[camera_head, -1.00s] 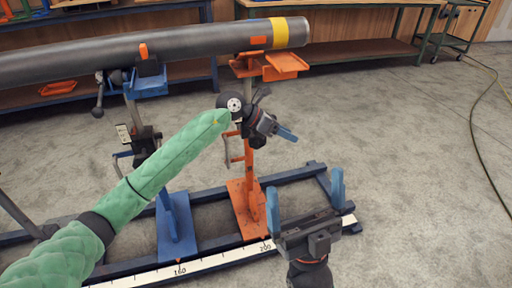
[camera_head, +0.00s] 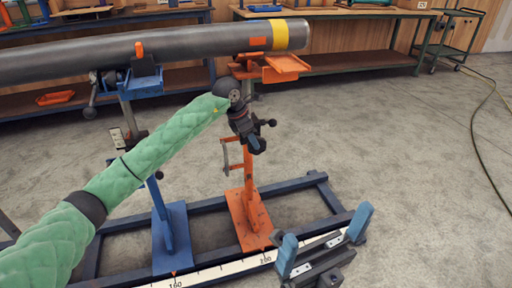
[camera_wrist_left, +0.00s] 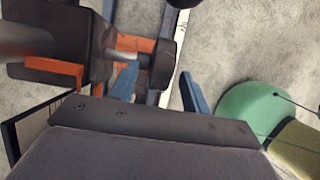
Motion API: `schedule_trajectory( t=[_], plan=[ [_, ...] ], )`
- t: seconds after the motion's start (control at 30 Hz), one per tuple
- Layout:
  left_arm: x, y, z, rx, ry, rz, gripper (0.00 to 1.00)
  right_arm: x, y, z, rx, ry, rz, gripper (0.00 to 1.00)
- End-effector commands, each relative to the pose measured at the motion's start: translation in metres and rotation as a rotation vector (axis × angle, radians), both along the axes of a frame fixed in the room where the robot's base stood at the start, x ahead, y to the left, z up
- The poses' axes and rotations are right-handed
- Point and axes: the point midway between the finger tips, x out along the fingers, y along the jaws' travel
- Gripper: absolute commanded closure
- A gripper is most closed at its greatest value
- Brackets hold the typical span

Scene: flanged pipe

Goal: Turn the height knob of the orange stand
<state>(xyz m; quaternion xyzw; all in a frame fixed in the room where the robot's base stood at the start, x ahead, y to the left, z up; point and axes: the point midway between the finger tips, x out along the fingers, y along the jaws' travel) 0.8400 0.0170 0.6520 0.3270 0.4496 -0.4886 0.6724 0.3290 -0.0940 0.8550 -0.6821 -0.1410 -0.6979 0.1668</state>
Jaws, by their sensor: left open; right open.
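The orange stand (camera_head: 249,180) rises from the blue base frame under the pipe's right end. In the left wrist view, a dark round knob (camera_wrist_left: 163,64) on a metal shaft sticks out from a dark block beside orange parts. My left gripper (camera_head: 256,143) is in front of the stand's upper post, pointing down and away. In its wrist view the blue fingers (camera_wrist_left: 160,88) are apart, with the knob near the gap between them; contact cannot be told. My right gripper (camera_head: 324,238) is open and empty at the lower right, in front of the frame's right end.
The grey pipe (camera_head: 200,42) with a yellow band rests on the orange stand and a blue stand (camera_head: 172,225). A white scale strip (camera_head: 215,272) runs along the frame's front. Workbenches line the back.

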Motion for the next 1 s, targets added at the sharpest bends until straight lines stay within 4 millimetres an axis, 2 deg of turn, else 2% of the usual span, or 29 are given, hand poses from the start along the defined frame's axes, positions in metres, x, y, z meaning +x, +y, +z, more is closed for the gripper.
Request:
schedule_trajectory(
  t=[0.1,0.23,0.57,0.8,1.0],
  plan=[
    [0.002,-0.007,-0.02,-0.001,0.003,0.001,0.53,0.0,0.001,-0.003,0.004,-0.002,0.008,0.0],
    [0.004,-0.012,-0.032,-0.001,0.001,0.001,0.53,0.001,0.002,-0.004,0.007,-0.003,0.017,0.0],
    [0.005,-0.014,-0.037,-0.001,0.0,0.001,0.53,0.001,0.003,-0.003,0.009,-0.002,0.022,0.0],
    [0.005,-0.014,-0.037,-0.001,0.0,0.001,0.97,0.0,0.003,-0.003,0.009,-0.003,0.021,0.0],
    [0.005,-0.015,-0.034,0.022,0.007,0.0,0.97,0.0,0.002,0.001,0.006,-0.005,0.016,0.0]
  ],
)
